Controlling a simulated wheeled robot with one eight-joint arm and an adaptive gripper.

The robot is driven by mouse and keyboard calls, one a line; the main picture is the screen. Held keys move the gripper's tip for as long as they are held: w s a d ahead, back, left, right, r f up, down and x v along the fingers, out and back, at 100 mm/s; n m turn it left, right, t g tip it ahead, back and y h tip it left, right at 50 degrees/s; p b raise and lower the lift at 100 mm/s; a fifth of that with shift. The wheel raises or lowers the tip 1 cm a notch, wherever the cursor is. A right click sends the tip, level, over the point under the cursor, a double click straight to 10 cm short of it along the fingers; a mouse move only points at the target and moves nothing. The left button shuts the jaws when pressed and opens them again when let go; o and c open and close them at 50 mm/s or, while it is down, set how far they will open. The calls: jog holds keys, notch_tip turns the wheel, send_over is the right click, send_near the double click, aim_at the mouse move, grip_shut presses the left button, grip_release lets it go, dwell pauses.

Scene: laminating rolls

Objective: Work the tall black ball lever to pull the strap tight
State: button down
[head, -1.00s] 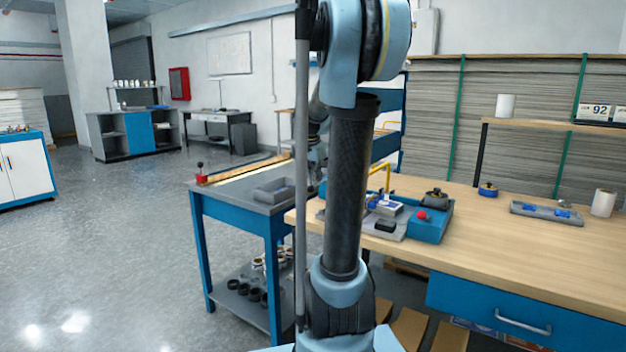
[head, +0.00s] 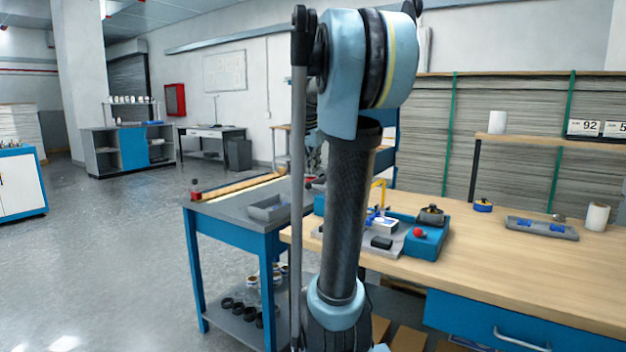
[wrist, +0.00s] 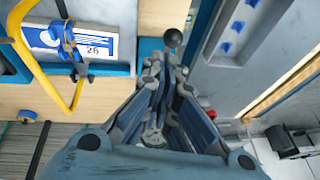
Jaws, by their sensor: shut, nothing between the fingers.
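A black ball (wrist: 173,38) shows in the wrist view just beyond my fingertips, beside the blue edge of a bench. Its lever shaft is mostly hidden by my fingers. My gripper (wrist: 166,72) is shut and empty, pointing toward the ball; I cannot tell whether it touches it. In the head view my arm hides the gripper tips and this lever. No strap can be made out clearly.
In the wrist view a yellow bar frame (wrist: 38,72) and a blue clamp by a label reading 26 (wrist: 97,48) stand left. A grey tray (head: 268,208) lies on the grey table.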

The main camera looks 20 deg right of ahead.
jog(key=shift+v, duration=1)
jog(key=s+a+f+n, duration=0.3)
jog(key=s+f, duration=0.7)
jog(key=s+a+f+n+g+y, duration=0.1)
jog(key=s+f+n, duration=0.3)
jog(key=s+f, duration=0.6)
jog(key=s+a+f+n+y, duration=0.1)
jog(key=s+a+f+n, duration=0.2)
jog(key=s+f, duration=0.7)
jog(key=shift+s+a+n, duration=0.4)
jog(key=shift+s+a, duration=0.2)
jog(key=shift+a, duration=0.3)
jog(key=shift+w+f, duration=0.15)
jog(key=shift+w, duration=0.35)
jog(key=shift+d, duration=0.1)
